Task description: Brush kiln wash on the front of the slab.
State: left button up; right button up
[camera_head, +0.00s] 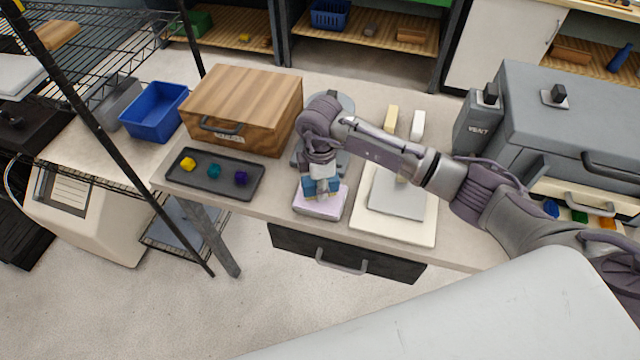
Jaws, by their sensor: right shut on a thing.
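A grey square slab (398,196) lies flat on a larger cream board (394,233) on the worktable. My right arm crosses over its far part. My right gripper (322,189) points down, left of the slab, directly over a low lilac-topped block or dish (320,208). I cannot tell whether the held thing touches the lilac surface. My left gripper is out of view.
A wooden box (243,105) and a dark tray (210,178) with yellow, teal and purple pieces stand left. A blue bin (155,112) is farther left. A grey kiln-like box (570,120) stands right. Cream and white blocks (391,120) lie behind my arm.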

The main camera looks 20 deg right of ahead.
jog(key=shift+f+b, duration=0.3)
jog(key=shift+f, duration=0.15)
jog(key=shift+f, duration=0.1)
dwell(1.0)
notch_tip(320, 180, up, 7)
jog(key=p, duration=0.6)
dwell(0.4)
dwell(0.6)
